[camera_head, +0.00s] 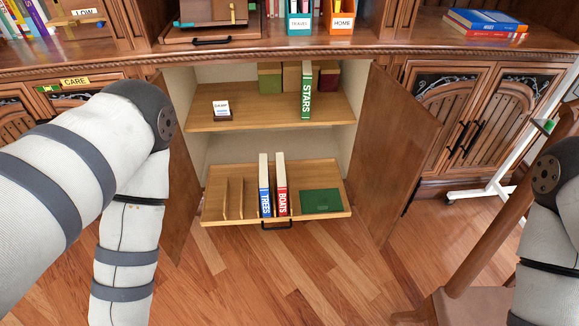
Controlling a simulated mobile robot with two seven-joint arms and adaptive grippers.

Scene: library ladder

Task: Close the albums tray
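The albums tray (240,217) is a wooden pull-out shelf low in the open cabinet. It is slid out at the front, with a dark handle (276,226) on its front edge. A blue-spined TREES book (264,190) and a red-spined BOATS book (281,190) stand upright on it beside thin wooden dividers (233,199). A flat green item (321,200) lies at its right. My arms show at the left and right edges, but neither gripper is in view.
The cabinet doors (404,150) stand open on both sides. A shelf above (252,107) holds a STARS book (306,92) and a small labelled block (221,108). Floor before the tray is clear.

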